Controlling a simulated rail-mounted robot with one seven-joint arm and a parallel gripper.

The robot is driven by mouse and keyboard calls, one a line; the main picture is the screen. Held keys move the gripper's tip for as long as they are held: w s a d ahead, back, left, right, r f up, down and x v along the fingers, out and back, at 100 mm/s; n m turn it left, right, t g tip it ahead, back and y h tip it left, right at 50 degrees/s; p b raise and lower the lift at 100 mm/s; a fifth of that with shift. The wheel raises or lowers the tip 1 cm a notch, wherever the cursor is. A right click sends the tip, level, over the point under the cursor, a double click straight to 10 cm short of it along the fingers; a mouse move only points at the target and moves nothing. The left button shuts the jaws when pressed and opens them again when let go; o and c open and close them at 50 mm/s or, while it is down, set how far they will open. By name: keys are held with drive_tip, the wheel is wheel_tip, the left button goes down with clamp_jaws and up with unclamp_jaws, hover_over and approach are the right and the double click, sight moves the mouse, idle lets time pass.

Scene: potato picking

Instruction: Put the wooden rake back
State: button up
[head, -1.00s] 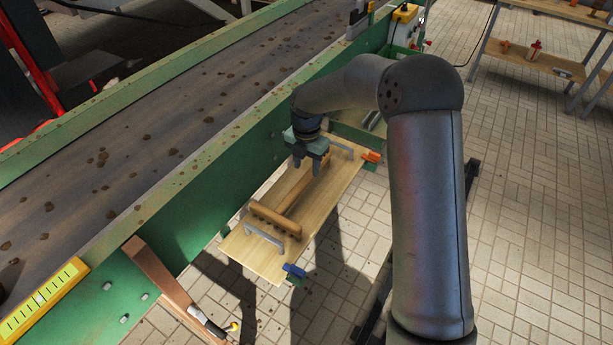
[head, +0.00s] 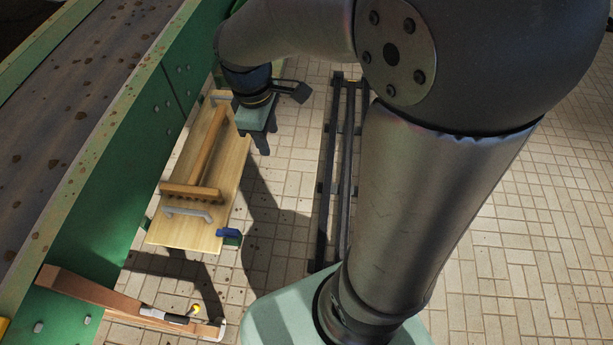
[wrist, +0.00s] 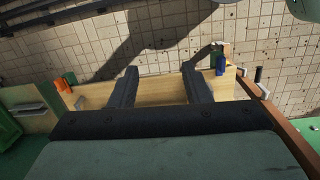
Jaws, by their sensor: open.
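The wooden rake (head: 207,150) lies on a light wooden board (head: 235,165) beside the green conveyor frame. Its toothed head is at the near end and its handle runs toward the far end, between two grey brackets. My gripper (head: 262,148) is open and empty, over the board's right edge at the far end, apart from the rake. In the wrist view, the open fingers (wrist: 160,80) show with the board (wrist: 160,94) behind them. I cannot make out the rake there; the gripper body hides much of the board.
The conveyor (head: 70,95), with clods on its belt, runs along the left. A blue clip (head: 229,233) sits at the board's near right corner. A brown wooden beam (head: 100,292) juts out in front. Dark floor rails (head: 325,190) lie to the right on open tiled floor.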

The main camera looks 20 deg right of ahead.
drive_tip(key=s+d+f+m+y, duration=0.1)
drive_tip(key=s+d+m, duration=0.2)
drive_tip(key=s+m, duration=0.7)
drive_tip(key=s, duration=0.3)
drive_tip(key=shift+m, duration=0.4)
